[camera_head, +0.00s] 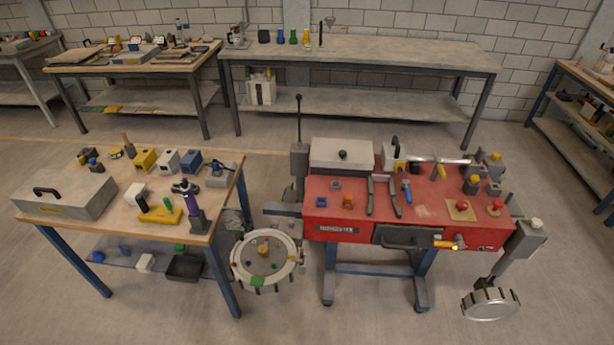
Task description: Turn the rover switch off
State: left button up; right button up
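A red bench-like unit (420,212) stands at right of centre on blue legs. I cannot tell for sure whether it is the rover. A red knob (497,205) sits at the right end of its top. A yellow-tipped handle (447,245) projects at its front, beside a dark front panel (400,236). Which of these is the rover switch, and its position, cannot be told. Neither of my grippers can be made out in the head view.
A wooden table (110,200) at left holds a grey case (65,196) and several small blocks. A round disc (265,262) and a silver disc (490,305) flank the red unit. Long benches (360,60) stand behind. The front floor is clear.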

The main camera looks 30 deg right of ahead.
aim_at(462, 205)
jog(key=z, duration=1.55)
